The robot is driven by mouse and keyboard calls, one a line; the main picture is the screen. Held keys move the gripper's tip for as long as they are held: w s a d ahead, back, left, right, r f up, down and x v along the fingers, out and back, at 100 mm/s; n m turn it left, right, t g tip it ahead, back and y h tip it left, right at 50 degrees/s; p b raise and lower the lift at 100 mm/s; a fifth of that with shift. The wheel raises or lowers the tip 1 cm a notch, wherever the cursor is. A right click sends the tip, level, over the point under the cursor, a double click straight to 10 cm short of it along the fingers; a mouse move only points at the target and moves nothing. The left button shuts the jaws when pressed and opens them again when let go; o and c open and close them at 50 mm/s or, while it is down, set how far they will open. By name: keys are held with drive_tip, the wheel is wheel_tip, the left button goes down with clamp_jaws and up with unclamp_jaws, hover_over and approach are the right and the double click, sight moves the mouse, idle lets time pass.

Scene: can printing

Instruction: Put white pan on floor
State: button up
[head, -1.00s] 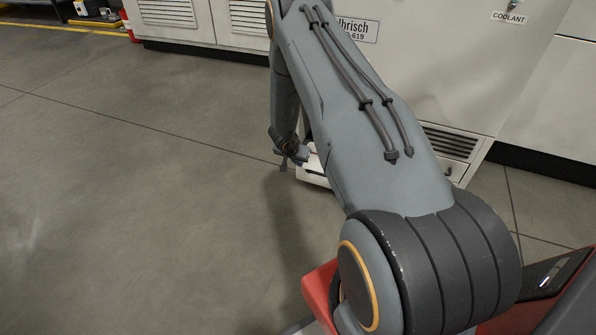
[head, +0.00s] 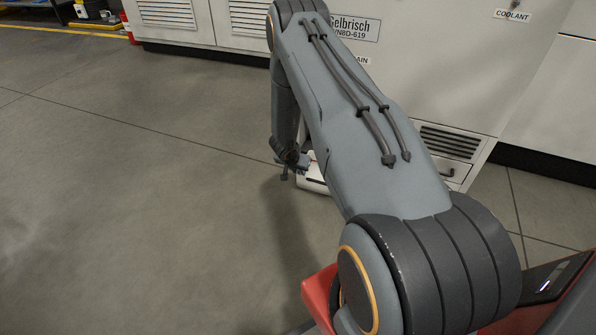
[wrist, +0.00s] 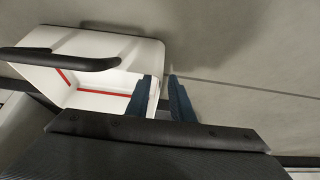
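The white pan (wrist: 125,48) fills the left of the wrist view. It has a black bar handle and red lines inside. In the head view the gripper (head: 287,168) is at the left end of the pan (head: 312,182). My arm hides the rest of the pan there. I cannot tell whether its base touches the floor.
The white machine cabinet (head: 440,75) stands behind the pan, with a vent grille low on its right. The grey floor (head: 140,190) on the left is wide and clear. A shelf with small items (head: 95,10) is at the far back left.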

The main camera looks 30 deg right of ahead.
drive_tip(key=p+v, duration=0.5)
drive_tip(key=v, duration=0.7)
drive_tip(key=shift+r, duration=0.15)
drive_tip(key=shift+a, duration=0.1)
